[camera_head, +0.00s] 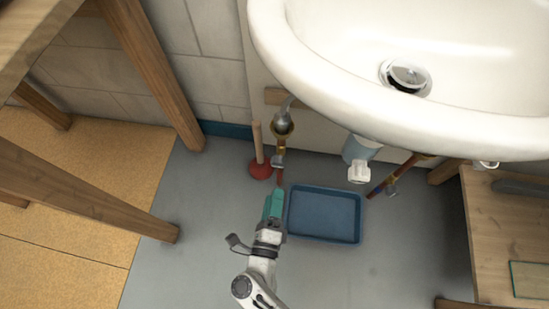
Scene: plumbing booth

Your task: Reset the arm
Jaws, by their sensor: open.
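My gripper (274,204) shows in the head view, under and in front of the sink, at the end of my white and black arm, which rises from the bottom edge. Its teal jaws point away from me, toward the wall pipe and brass valve (283,123). I see no object held in it. The jaws lie just left of the blue tray's edge in the picture. The gap between the fingertips is too small to make out clearly.
The white sink (420,120) overhangs at the upper right. A blue tray (325,239) and a red plunger (261,169) are on the grey floor. A grey trap (358,150) hangs below the sink. Wooden legs (150,70) stand left, a wooden bench (500,235) right.

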